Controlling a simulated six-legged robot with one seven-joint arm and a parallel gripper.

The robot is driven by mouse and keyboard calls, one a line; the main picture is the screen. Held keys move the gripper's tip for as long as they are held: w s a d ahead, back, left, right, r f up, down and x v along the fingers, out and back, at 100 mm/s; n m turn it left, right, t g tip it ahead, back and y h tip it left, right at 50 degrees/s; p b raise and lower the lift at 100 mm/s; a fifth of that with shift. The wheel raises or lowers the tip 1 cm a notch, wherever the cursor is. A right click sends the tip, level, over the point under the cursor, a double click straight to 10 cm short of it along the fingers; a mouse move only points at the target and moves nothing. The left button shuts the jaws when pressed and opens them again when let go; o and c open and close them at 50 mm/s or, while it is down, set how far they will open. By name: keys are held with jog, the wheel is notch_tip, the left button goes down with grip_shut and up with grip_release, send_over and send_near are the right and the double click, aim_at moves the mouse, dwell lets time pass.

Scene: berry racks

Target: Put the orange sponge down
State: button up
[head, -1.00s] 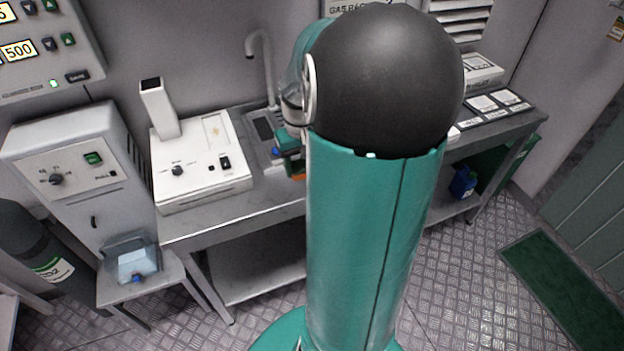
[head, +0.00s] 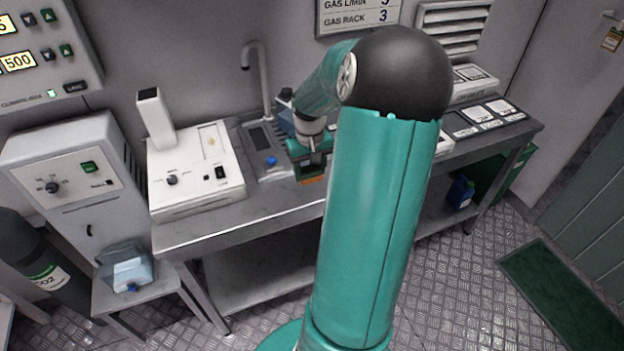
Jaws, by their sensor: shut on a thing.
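My gripper (head: 314,172) is in the head view, low over the steel bench (head: 250,205), pointing down just right of the sink area. It is shut on the orange sponge (head: 313,180), of which only a small orange edge shows under the green gripper body. Whether the sponge touches the bench top cannot be told. My arm hides part of the bench to the right.
A white instrument (head: 195,180) with an upright block stands left of the gripper. A tap (head: 262,75) rises behind. Flat panels (head: 485,115) lie at the bench's right end. A blue jug (head: 461,191) stands on the lower shelf. Bare bench shows along the front edge.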

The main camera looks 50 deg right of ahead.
send_over(312, 188)
notch_tip(312, 188, down, 6)
jog(key=shift+r, duration=0.15)
jog(key=shift+d+f, duration=0.1)
jog(key=shift+f, duration=1.5)
jog(key=shift+w+f, duration=0.1)
jog(key=o, duration=0.9)
notch_tip(312, 188, up, 12)
jog(key=shift+r, duration=0.1)
